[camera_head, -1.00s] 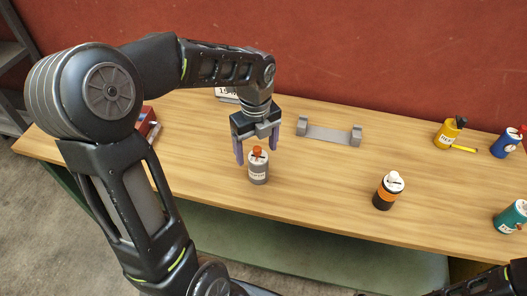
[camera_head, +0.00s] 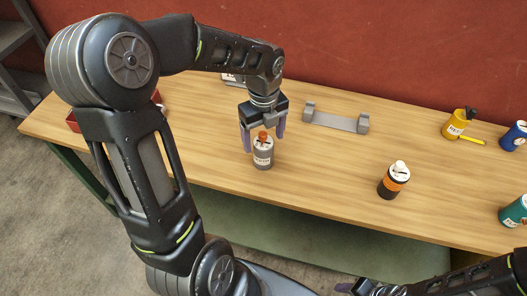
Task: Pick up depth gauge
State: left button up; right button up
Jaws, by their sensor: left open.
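No thing in view is readable as a depth gauge; I cannot tell which one it is. My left gripper (camera_head: 263,144) points down over the table, fingers apart. A grey cylinder (camera_head: 263,155) with a white label and an orange-red top stands upright at its fingertips. Its top shows between the two purple fingers, with no clear contact. A grey bracket (camera_head: 336,121) with two raised ends lies behind and to the right. My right gripper (camera_head: 365,287) is partly seen at the bottom edge, and its jaws are unclear.
The wooden table (camera_head: 325,170) also bears a black and orange bottle (camera_head: 393,182), a yellow container (camera_head: 456,126) with a yellow stick (camera_head: 472,140), a blue container (camera_head: 513,137) and a teal one (camera_head: 514,210). The red wall (camera_head: 400,50) stands behind. The table's middle is mostly clear.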

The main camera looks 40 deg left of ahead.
pick_arm(q)
jog(key=shift+f, duration=0.1)
notch_tip(320, 180, down, 5)
jog(key=shift+f+p, duration=0.1)
jog(key=shift+p, duration=0.4)
jog(key=shift+c, duration=0.4)
jog(key=c, duration=1.5)
